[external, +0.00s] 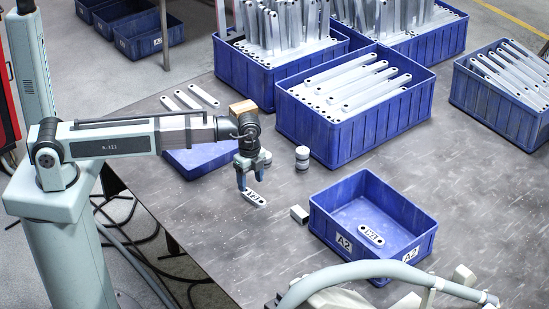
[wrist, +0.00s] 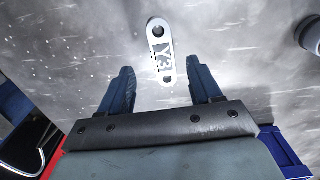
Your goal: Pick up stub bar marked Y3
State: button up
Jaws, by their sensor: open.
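The stub bar marked Y3 (external: 255,198) lies flat on the grey table, a short silver bar with a hole at each end. In the wrist view the bar (wrist: 160,52) shows its Y3 label and lies ahead of and between my two fingers. My gripper (external: 241,184) points down just beside and above the bar. I cannot tell the exact height of the fingertips above the table.
A blue bin marked A2 (external: 345,244) stands to the right, with another labelled stub bar (external: 371,235) inside. A small metal block (external: 299,214) and a round cylinder (external: 302,158) stand nearby. Large blue bins of bars (external: 355,128) line the back. Loose bars (external: 187,98) lie behind my arm.

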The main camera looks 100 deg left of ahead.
aim_at(252, 195)
jog(key=shift+f, duration=0.2)
jog(key=shift+w+f, duration=0.15)
jog(key=shift+f, duration=1.1)
jog(key=shift+w+f, duration=0.1)
jog(key=shift+f, duration=1.15)
grip_shut()
